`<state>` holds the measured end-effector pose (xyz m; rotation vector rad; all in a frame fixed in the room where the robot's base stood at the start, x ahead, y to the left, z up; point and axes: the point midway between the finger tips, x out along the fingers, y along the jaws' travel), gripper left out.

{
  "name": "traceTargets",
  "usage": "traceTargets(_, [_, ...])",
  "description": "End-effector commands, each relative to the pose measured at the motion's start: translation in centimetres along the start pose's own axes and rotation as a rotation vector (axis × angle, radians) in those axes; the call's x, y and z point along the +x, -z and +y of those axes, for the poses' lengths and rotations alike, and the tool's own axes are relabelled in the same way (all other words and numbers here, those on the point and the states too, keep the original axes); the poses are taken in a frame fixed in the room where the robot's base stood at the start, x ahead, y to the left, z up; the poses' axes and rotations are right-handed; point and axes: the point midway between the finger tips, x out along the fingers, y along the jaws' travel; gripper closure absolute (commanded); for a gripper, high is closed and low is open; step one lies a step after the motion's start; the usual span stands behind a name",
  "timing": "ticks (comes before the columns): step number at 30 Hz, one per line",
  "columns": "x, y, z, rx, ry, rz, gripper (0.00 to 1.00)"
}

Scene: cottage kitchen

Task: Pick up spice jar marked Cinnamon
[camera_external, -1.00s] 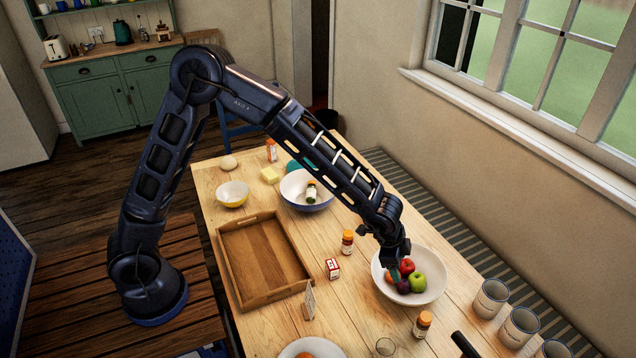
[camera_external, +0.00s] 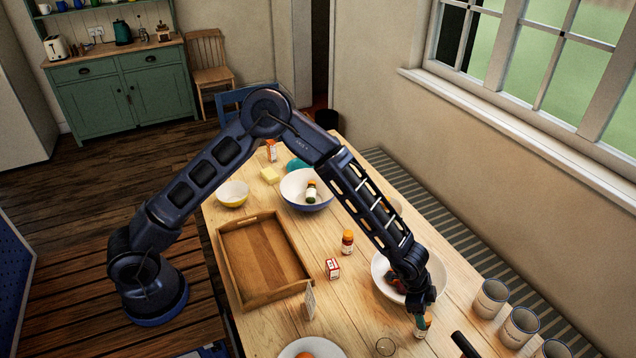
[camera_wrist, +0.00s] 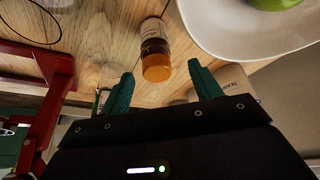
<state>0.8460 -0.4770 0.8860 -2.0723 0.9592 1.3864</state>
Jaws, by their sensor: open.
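A spice jar (camera_wrist: 154,42) with an orange cap and a pale label lies ahead of my fingers in the wrist view, its label too small to read. My gripper (camera_wrist: 164,84) is open and empty, with one green finger to each side of the jar's line and the jar a little beyond the tips. Another orange-capped jar (camera_external: 347,242) stands mid-table. I cannot tell which jar is marked Cinnamon.
A white fruit bowl (camera_external: 381,284) stands close behind my gripper; its rim also shows in the wrist view (camera_wrist: 215,42). A glass (camera_external: 386,346) and several mugs (camera_external: 490,299) are nearby. A wooden tray (camera_external: 262,300), a small box (camera_external: 332,268) and a mixing bowl (camera_external: 296,180) are farther left.

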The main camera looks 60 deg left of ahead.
Motion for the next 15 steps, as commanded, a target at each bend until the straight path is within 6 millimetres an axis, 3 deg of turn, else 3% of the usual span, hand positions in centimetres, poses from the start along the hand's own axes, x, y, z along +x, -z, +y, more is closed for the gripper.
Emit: traceTargets(15, [5.5, -0.5, 0.3, 0.000, 0.000, 0.000, 0.37])
